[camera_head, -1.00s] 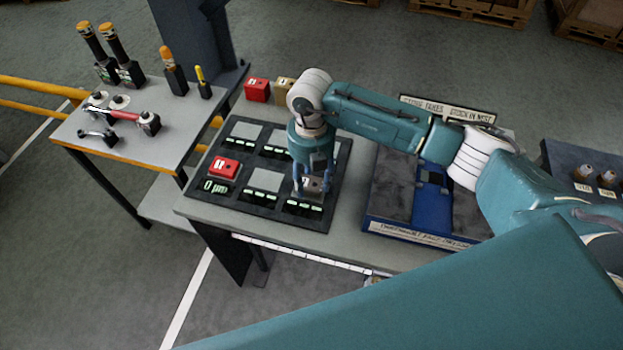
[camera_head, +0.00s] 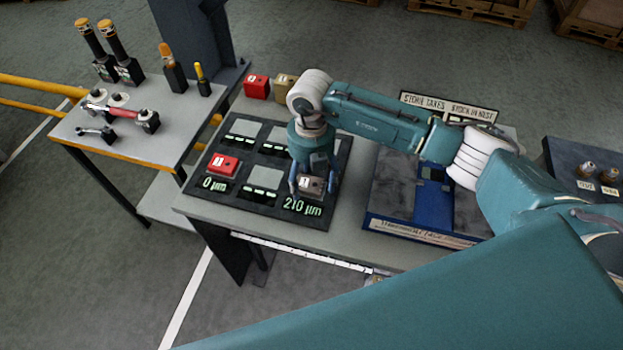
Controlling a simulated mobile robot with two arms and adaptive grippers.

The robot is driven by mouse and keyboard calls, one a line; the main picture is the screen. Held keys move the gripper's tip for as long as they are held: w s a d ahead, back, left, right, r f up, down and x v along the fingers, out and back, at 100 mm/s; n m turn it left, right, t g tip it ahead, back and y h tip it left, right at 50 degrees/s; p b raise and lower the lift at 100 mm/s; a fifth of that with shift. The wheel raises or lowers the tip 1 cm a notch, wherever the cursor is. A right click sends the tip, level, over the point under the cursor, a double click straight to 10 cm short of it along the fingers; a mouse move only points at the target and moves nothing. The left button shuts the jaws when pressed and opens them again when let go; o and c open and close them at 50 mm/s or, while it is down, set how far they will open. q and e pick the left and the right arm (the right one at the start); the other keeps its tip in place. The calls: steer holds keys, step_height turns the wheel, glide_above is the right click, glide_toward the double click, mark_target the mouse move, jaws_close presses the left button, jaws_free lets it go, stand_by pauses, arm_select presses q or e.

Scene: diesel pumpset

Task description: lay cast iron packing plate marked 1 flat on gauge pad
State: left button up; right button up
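A grey-brown metal plate (camera_head: 313,187) with a small white label lies on the front right pad of the black gauge board (camera_head: 233,201); it looks flat. The label is too small to read surely, perhaps a 1. The readout in front of it shows 210 µm. My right gripper (camera_head: 312,190) points down over this plate, fingers open to either side of it; part of the plate's back is hidden by the gripper. My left gripper is not in view.
A red labelled block (camera_head: 223,166) sits on the board's left pad, with a 0 µm readout. Red (camera_head: 256,86) and tan (camera_head: 285,87) blocks stand behind the board. A blue-framed tray (camera_head: 385,225) lies to the right. A tool table (camera_head: 165,142) stands left.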

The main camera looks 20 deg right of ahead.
step_height(320, 180, up, 12)
steer(key=shift+w, duration=0.15)
stand_by(0.5)
step_height(320, 180, up, 6)
steer(key=p, duration=0.3)
stand_by(0.3)
steer(key=shift+d, duration=0.1)
stand_by(0.3)
